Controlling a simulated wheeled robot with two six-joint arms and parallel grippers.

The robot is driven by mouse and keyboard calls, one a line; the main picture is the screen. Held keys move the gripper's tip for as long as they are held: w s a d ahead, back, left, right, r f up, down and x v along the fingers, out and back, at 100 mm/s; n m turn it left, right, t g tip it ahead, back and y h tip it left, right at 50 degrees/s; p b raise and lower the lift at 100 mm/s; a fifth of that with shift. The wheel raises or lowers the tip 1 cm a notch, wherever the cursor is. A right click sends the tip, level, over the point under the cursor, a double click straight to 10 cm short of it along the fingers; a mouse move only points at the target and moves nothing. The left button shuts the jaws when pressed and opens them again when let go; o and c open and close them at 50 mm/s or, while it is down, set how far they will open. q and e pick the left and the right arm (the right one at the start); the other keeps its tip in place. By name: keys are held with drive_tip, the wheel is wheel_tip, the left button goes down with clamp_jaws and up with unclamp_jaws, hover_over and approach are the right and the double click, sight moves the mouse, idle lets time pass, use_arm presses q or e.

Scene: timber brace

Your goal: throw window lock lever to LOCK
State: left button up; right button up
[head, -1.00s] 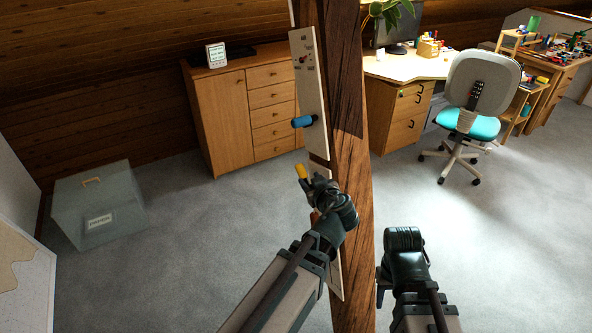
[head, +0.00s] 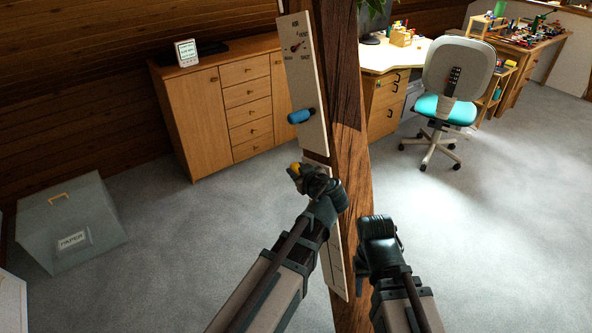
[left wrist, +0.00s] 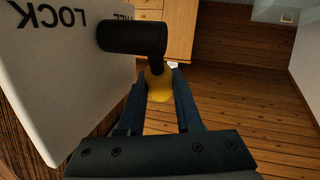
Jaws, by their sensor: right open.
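The window lock lever has a black hub and arm (left wrist: 130,38) with a yellow knob (left wrist: 160,84) at its end; the yellow also shows in the head view (head: 294,169). It stands out from a pale panel (left wrist: 60,80) lettered LOCK, which reads upside down in the left wrist view. A second word beside the hub is partly hidden. My left gripper (left wrist: 160,96) has its fingers on both sides of the yellow knob and appears closed on it. My right gripper (head: 364,262) is open and empty, low beside the timber post; its fingertips are mostly hidden.
The timber post (head: 348,130) carries an upper pale panel (head: 303,90) with a dial and a blue handle (head: 301,116). A wooden cabinet (head: 205,115) and a grey box (head: 70,225) stand left.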

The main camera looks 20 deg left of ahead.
use_arm(q)
clamp_jaws()
idle(1.1)
